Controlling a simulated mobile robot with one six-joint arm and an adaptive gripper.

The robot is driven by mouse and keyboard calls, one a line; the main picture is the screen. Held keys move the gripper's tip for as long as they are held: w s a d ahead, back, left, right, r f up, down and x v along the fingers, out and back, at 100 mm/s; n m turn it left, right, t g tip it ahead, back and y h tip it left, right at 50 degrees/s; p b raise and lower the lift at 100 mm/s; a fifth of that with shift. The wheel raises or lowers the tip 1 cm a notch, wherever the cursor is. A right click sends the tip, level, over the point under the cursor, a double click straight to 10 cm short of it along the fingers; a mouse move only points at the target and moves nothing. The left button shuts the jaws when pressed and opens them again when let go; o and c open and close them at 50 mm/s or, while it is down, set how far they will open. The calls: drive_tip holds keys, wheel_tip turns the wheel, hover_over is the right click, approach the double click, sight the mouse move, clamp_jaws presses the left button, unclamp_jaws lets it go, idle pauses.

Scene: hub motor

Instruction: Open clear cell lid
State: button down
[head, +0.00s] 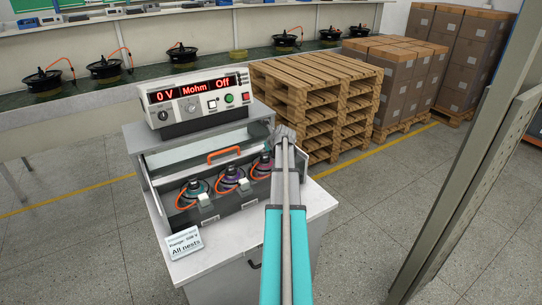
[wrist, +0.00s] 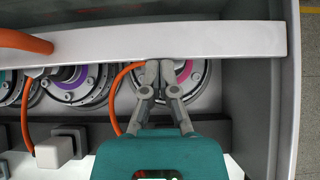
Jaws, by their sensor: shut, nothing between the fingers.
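The test cell (head: 160,205) is a grey box on a white cabinet, and its clear lid has a pale front bar (wrist: 190,40) with an orange handle (head: 225,155). The handle also shows at the upper left of the wrist view (wrist: 25,40). My gripper (wrist: 158,66) is shut and empty. Its fingertips are at the near edge of the bar, to the right of the handle, above the right-hand motor. I cannot tell whether they touch the bar. In the head view my arm hides the cell's right end and most of the gripper. How far the lid is raised is unclear.
Three hub motors with orange cables, including the left one (head: 193,192), sit inside the cell. A tester (head: 198,98) reading "0 V Mohm Off" stands behind it. A sign (head: 185,245) stands at the front left. Pallets (head: 318,95) are behind right; a grey post (head: 475,150) is right.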

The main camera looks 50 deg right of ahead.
sight(261, 146)
drive_tip(key=w+d, duration=0.1)
drive_tip(key=w, duration=0.1)
drive_tip(key=w+d, duration=0.1)
drive_tip(key=w, duration=0.2)
drive_tip(key=shift+w+d, duration=0.3)
drive_tip(key=shift+d, duration=0.1)
drive_tip(key=shift+w+d, duration=0.15)
drive_tip(key=shift+w, duration=0.6)
drive_tip(key=shift+s, duration=0.1)
drive_tip(key=shift+s+a, duration=0.3)
drive_tip(key=shift+s, duration=0.15)
drive_tip(key=s, duration=0.1)
drive_tip(key=s+a, duration=0.1)
drive_tip(key=s, duration=0.1)
drive_tip(key=shift+a, duration=0.2)
drive_tip(key=shift+s+r+p, duration=0.35)
drive_tip(key=shift+r+p, duration=0.3)
drive_tip(key=p+v, duration=0.5)
drive_tip(key=v, duration=0.3)
drive_tip(key=shift+p, duration=0.4)
drive_tip(key=shift+s, duration=0.15)
